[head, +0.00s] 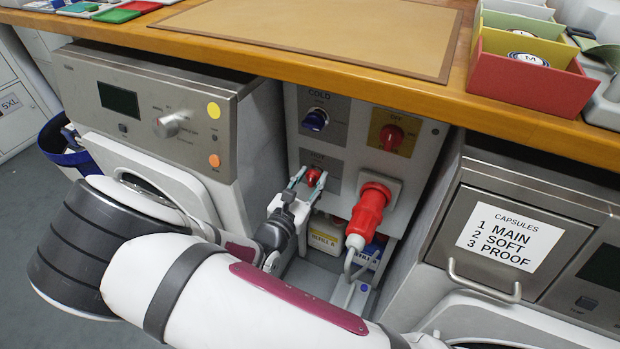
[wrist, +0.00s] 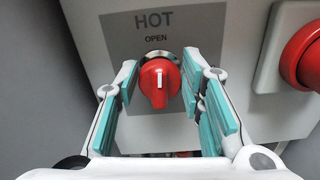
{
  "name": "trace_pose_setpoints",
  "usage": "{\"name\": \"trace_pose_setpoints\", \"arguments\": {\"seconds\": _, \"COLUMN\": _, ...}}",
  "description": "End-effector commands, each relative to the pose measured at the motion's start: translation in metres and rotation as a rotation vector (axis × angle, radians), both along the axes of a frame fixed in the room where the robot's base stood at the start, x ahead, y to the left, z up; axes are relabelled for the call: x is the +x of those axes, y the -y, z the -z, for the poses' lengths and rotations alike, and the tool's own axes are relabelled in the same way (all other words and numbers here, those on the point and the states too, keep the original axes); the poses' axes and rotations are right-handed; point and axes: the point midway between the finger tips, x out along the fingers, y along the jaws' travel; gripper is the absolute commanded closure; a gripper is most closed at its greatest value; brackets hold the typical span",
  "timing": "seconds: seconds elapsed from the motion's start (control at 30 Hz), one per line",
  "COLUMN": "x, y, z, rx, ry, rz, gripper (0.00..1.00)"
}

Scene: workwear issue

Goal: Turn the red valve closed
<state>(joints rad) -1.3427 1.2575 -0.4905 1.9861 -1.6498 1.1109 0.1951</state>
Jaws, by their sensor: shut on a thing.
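The red valve (wrist: 158,84) is a round knob on the grey panel, under the words HOT and OPEN. Its white mark points up toward OPEN. In the head view the red valve (head: 313,176) sits below the blue COLD knob (head: 315,119). My gripper (head: 305,182) reaches into the gap between the machines, with its teal-padded fingers on both sides of the valve. It is shut on the valve. In the wrist view the finger pads stand left and right of the knob; the exact contact is hard to see.
A red rotary switch (head: 391,137) and a red plug (head: 368,214) with a grey cable are close to the right. Machines flank the gap on both sides. The wooden counter (head: 400,88) overhangs it. Containers (head: 326,238) stand below.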

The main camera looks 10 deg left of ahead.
Motion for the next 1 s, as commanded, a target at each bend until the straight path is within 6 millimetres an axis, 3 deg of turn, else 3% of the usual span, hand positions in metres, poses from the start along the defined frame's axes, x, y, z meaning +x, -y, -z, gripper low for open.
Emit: {"name": "trace_pose_setpoints", "arguments": {"seconds": 1.0, "x": -0.0027, "y": 0.0083, "z": 0.0055, "rx": 0.872, "ry": 0.317, "rz": 0.001, "gripper": 0.92}}
